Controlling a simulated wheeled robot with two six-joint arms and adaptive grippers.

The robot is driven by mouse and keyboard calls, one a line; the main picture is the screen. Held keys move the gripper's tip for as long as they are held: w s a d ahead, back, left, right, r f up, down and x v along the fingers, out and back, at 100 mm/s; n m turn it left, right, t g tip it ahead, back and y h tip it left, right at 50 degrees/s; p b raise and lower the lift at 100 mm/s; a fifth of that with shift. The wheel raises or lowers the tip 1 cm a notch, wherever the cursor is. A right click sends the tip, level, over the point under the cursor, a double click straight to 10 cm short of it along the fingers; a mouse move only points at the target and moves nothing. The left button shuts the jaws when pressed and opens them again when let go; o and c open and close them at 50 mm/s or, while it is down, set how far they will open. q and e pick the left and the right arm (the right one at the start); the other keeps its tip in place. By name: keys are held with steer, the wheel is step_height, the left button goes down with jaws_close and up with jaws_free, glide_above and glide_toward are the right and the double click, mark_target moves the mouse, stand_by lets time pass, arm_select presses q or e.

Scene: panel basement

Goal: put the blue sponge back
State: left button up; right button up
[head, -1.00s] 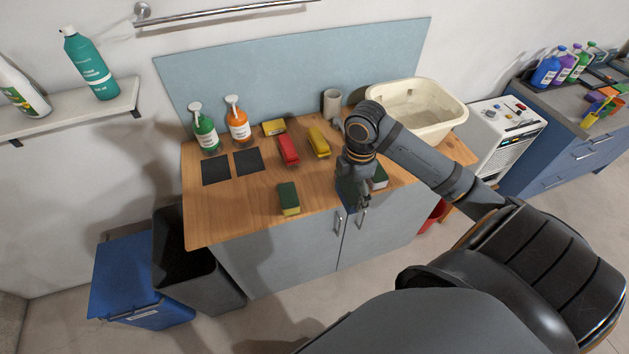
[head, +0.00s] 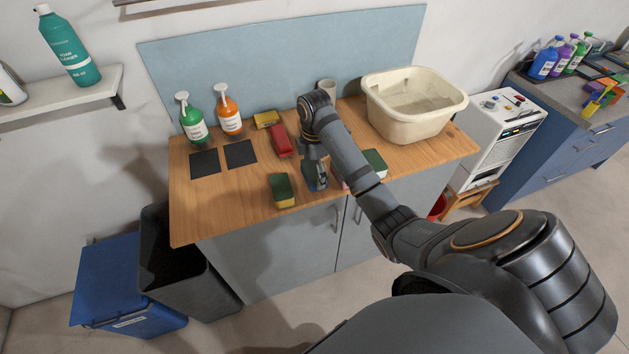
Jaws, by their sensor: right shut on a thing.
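My right gripper (head: 314,180) is low over the front middle of the wooden counter (head: 228,209). It is shut on the blue sponge (head: 321,175), of which only a small dark blue part shows between the fingers. Whether the sponge touches the counter I cannot tell. A green and yellow sponge (head: 282,190) lies just left of the gripper. A red sponge (head: 279,141) and a yellow sponge (head: 267,119) lie further back. A green and white sponge (head: 375,162) lies right of my forearm. My left gripper is out of view.
A grey cup (head: 326,88) and a cream basin (head: 414,120) stand at the back. A dark bin (head: 178,262) stands at the counter's left. The front left counter is clear.

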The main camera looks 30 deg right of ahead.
mark_target(315, 168)
step_height(315, 168, down, 4)
steer(key=shift+r+b, duration=0.1)
steer(key=shift+b, duration=1.05)
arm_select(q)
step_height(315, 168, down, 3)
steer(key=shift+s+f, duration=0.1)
arm_select(e)
steer(key=shift+r, duration=0.25)
arm_select(q)
steer(key=shift+p, duration=0.3)
arm_select(e)
steer(key=o, duration=0.9)
steer(key=shift+c, duration=0.2)
step_height(315, 168, up, 12)
steer(key=p, duration=1.2)
steer(key=shift+r, duration=0.15)
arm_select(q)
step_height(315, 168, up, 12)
